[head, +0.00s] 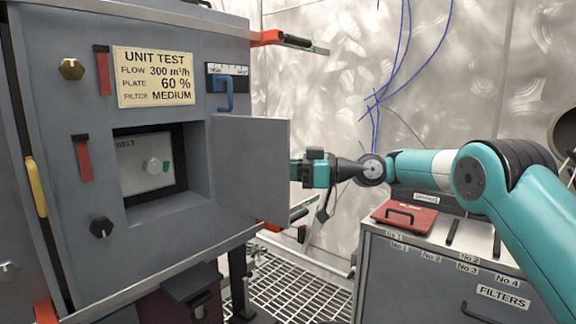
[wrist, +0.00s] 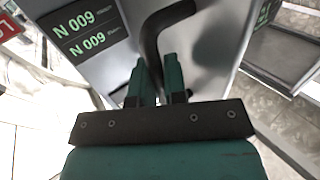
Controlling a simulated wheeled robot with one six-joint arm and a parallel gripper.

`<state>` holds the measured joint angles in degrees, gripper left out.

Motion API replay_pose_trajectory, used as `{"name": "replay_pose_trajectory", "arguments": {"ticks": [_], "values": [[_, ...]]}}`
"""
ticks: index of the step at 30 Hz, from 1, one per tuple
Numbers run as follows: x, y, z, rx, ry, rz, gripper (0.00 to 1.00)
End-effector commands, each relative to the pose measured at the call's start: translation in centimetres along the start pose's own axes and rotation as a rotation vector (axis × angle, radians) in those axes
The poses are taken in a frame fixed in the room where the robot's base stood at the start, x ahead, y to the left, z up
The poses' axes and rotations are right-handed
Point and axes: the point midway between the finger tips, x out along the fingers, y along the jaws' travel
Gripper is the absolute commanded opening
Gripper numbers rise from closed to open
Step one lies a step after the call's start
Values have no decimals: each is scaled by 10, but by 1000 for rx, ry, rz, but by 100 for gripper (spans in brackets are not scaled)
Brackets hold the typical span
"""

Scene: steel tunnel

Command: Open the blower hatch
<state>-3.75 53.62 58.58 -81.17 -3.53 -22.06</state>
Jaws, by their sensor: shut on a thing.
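The blower hatch (head: 252,165) is a flat grey door on the front of the grey blower cabinet (head: 200,60). It stands swung open to the right of a square recess (head: 168,212). In the wrist view my gripper (wrist: 157,62) is shut on the dark bent hatch handle (wrist: 158,35). Green N 009 labels (wrist: 85,32) show beside it.
A yellowed UNIT TEST plate (head: 154,77), a blue hook-like handle (head: 225,95), and red levers (head: 83,158) are on the cabinet front. A grey FILTERS cabinet (head: 400,275) with a red case (head: 404,218) on top stands below my arm. Grating (head: 300,285) covers the floor between them.

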Motion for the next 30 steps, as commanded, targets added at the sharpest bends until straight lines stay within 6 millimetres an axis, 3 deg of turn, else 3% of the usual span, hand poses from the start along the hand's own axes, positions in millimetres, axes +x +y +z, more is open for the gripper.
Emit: {"name": "replay_pose_trajectory", "arguments": {"ticks": [12, 13, 15, 16, 30], "values": [[0, 1, -1, 3, 3, -1, 0], [-1, 1, -1, 3, 3, 0, 17], [-1, 1, -1, 2, 3, 0, 33], [-2, 1, -1, 2, 3, 0, 36], [-8, -1, 0, 0, 1, -13, 36]]}}
